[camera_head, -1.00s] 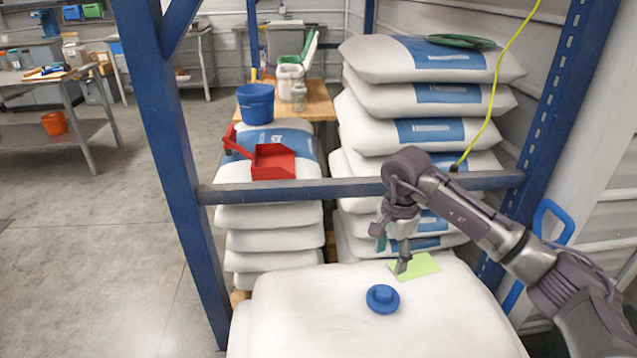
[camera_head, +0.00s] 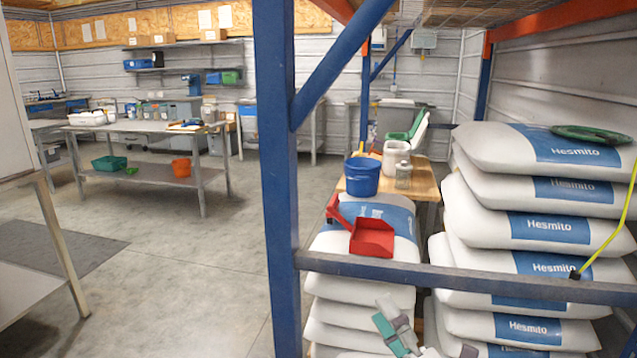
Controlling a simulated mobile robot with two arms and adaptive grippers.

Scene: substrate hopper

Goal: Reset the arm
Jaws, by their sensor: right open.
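My right gripper (camera_head: 388,315) shows at the bottom edge of the head view, right of the middle. Its grey finger and teal pad point up and to the left. It is open, with nothing seen between the fingers. It is in front of the lower sacks, and most of its arm is cut off by the frame's lower edge. My left gripper is not in view.
A blue rack post (camera_head: 279,180) and crossbar (camera_head: 470,281) stand close by. Behind them are stacked white sacks (camera_head: 560,230), a red scoop (camera_head: 372,238) and a blue bucket (camera_head: 361,176). A yellow cord (camera_head: 612,235) hangs at right. Open floor lies at left.

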